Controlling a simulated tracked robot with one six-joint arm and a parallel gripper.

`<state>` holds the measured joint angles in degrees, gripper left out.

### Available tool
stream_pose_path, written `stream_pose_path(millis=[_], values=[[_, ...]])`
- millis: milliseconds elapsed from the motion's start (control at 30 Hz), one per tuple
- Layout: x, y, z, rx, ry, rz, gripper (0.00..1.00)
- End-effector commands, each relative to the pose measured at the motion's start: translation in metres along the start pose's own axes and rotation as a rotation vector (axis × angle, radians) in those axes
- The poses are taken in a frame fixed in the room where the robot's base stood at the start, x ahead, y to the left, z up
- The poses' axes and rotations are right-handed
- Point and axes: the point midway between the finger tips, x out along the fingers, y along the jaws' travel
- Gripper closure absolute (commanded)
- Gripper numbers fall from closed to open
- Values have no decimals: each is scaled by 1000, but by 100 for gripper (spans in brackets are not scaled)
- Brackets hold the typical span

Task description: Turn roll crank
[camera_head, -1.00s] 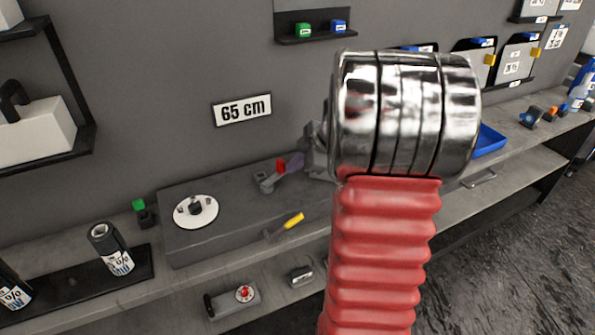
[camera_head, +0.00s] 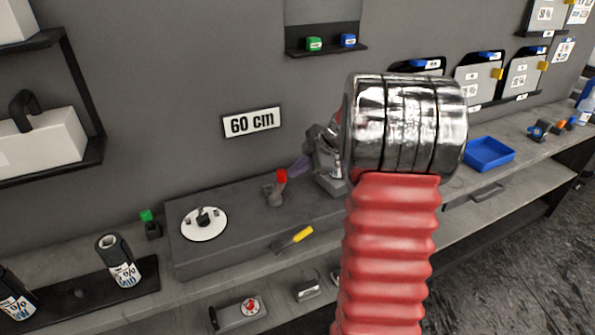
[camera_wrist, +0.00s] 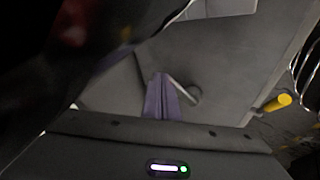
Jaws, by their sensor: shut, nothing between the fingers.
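The roll crank (camera_head: 273,194) is a small grey crank with a red knob (camera_head: 281,176). It sits on the dark grey raised block, right of the white disc. My gripper (camera_head: 294,171) has purple fingers, shut and empty, at the right side of the red knob. I cannot tell whether they touch it. In the wrist view the purple fingers (camera_wrist: 162,98) are together, and a pale rod with a round grey hub (camera_wrist: 194,94) lies beside them. A sign (camera_head: 251,122) on the wall reads "60 cm". My red arm hides part of the bench.
A white disc (camera_head: 204,224) lies on the block's left, and a yellow-handled tool (camera_head: 301,235) at its front edge. Dark film rolls (camera_head: 121,262) stand at left. A blue tray (camera_head: 489,153) is at right. A wall shelf (camera_head: 320,50) hangs above.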

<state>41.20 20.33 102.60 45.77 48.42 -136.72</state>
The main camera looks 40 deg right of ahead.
Motion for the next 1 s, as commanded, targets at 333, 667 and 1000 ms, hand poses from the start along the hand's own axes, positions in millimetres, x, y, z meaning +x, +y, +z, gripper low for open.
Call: stream_pose_path(millis=[333, 667, 1000], values=[[0, 0, -1, -1, 1, -1, 100], [-28, 0, -1, -3, 1, 1, 100], [-88, 0, -1, -3, -1, 2, 100]])
